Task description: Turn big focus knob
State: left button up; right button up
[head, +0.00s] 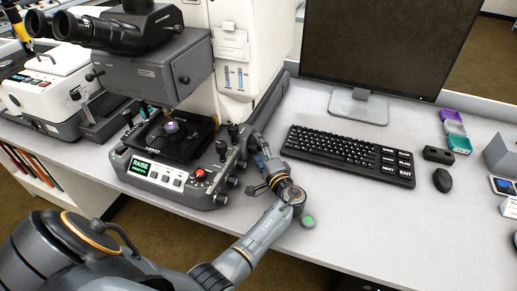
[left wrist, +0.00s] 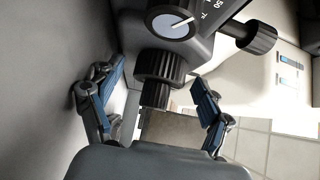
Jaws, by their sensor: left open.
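The infrared microscope (head: 165,75) stands on the left part of the bench, with several dark knobs on its right side. In the left wrist view, a large ribbed black focus knob (left wrist: 160,66) sits in the upper middle, with a narrower dark stem (left wrist: 155,95) in front of it. My left gripper (head: 258,150) is at the microscope's right side, low over the bench. In the left wrist view, its blue-padded fingers (left wrist: 160,75) are spread on either side of the knob and stem, with gaps visible. In the head view, the gripper partly hides this area. My right gripper is not in view.
A keyboard (head: 348,152), monitor (head: 385,45) and mouse (head: 442,180) stand to the right. A green round button (head: 308,221) lies near my left arm. Another knob (left wrist: 257,38) sticks out at upper right in the wrist view.

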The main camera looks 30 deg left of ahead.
pick_arm(q)
jog(key=shift+c, duration=0.7)
jog(key=c, duration=1)
jog(key=shift+r+p, duration=0.2)
jog(key=shift+p, duration=0.4)
jog(key=m+g+h+p, duration=0.2)
jog(key=p, duration=0.4)
jog(key=r+m+g+h+p, duration=0.1)
jog(key=m+g+h+p, duration=0.1)
jog(key=p, duration=0.3)
jog(key=shift+w+r+m+p, duration=0.15)
jog(key=shift+w+m+p, duration=0.05)
jog(key=shift+m+p, duration=0.2)
jog(key=shift+w+m+g+h+p, duration=0.15)
jog(key=shift+m+g+h+p, duration=0.35)
jog(key=shift+g, duration=0.4)
jog(key=shift+w+a+m+g+h, duration=0.15)
jog(key=shift+m+g+h, duration=0.15)
jog(key=shift+m+g, duration=0.35)
jog(key=shift+w+m+g+h+b, duration=0.1)
jog(key=shift+m+g+h+b, duration=0.3)
jog(key=shift+g+b, duration=0.7)
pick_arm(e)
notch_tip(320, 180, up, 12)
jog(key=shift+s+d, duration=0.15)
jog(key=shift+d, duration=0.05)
pick_arm(q)
jog(key=shift+g, duration=0.35)
